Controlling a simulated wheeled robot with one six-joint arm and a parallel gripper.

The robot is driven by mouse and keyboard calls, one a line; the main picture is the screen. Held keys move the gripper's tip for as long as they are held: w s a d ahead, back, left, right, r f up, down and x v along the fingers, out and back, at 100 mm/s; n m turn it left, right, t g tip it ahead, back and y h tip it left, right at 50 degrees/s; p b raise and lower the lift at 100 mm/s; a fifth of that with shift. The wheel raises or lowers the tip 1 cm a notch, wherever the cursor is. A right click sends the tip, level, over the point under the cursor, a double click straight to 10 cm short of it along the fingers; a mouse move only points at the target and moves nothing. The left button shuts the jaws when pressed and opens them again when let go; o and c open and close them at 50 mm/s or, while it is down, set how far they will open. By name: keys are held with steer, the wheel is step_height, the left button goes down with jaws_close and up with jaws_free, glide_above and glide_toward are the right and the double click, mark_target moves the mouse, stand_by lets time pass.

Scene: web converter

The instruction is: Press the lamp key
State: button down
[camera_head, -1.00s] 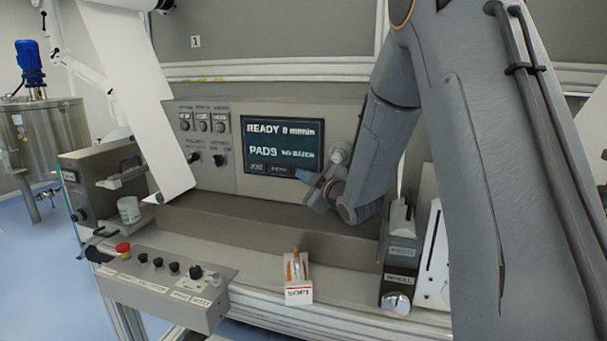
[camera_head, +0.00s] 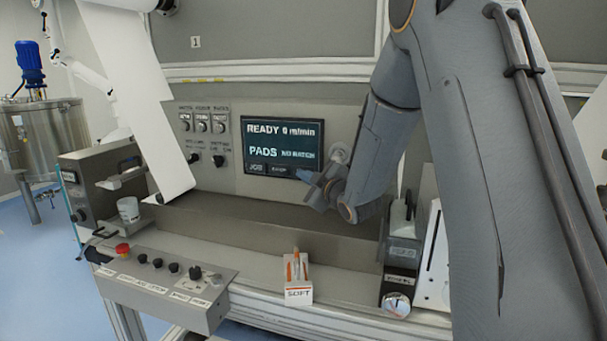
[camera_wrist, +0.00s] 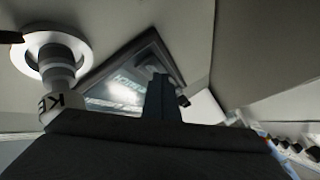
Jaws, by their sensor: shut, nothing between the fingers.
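A dark screen (camera_head: 282,146) on the machine's front panel reads READY 0 m/min and PADS. Two small keys sit along its bottom edge. The left one (camera_head: 256,168) reads JOB; the lettering on the right one (camera_head: 279,170) is too small to read surely, so I cannot tell if it is the lamp key. My gripper (camera_head: 304,175) is shut and empty at the screen's lower right corner. In the wrist view its fingers (camera_wrist: 161,88) stand in front of the tilted screen (camera_wrist: 128,88) and hide part of it. I cannot tell whether they touch.
A white round fitting (camera_wrist: 57,55) with a lettered cylinder is close beside my gripper. Switches and knobs (camera_head: 202,123) are left of the screen. A control box (camera_head: 160,275) with a red button and an orange-white SOFT box (camera_head: 299,290) stand in front.

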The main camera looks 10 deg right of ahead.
steer(key=shift+w, duration=0.1)
stand_by(0.6)
steer(key=shift+s+a, duration=0.4)
steer(key=shift+s, duration=0.4)
steer(key=s, duration=0.1)
steer(key=s+a, duration=0.1)
steer(key=s, duration=0.1)
steer(key=s+a, duration=0.1)
steer(key=shift+s+a, duration=0.15)
steer(key=shift+a, duration=0.1)
stand_by(0.4)
